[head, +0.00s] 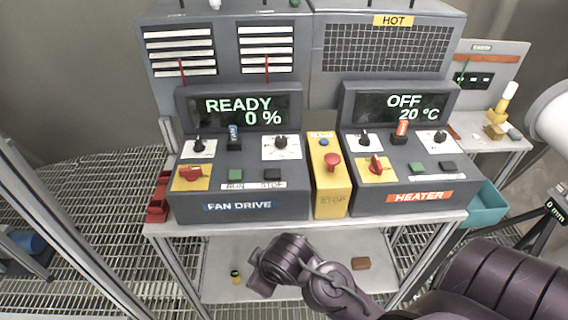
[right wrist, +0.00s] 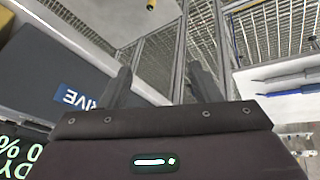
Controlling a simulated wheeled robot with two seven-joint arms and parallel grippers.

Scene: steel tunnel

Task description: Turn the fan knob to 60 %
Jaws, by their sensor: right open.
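The fan drive box (head: 238,205) stands on the bench at left, its display (head: 240,110) reading READY 0 %. Its sloped panel has a black knob on a white dial (head: 281,143) at right and a smaller black knob (head: 198,146) at left; I cannot read which is the fan knob. My right gripper (right wrist: 160,78) is open and empty in the right wrist view, beside the box's front, whose label and display show inverted at left. In the head view my right arm reaches in front of the bench; its fingers are not clear there. My left gripper is not in view.
A red rotary switch (head: 190,175) and RUN and STOP buttons share the fan panel. A yellow stop box (head: 330,185) stands to its right, then the heater box (head: 420,195), reading OFF 20 °C. A teal bin (head: 487,205) is at far right. Grated floor surrounds the bench.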

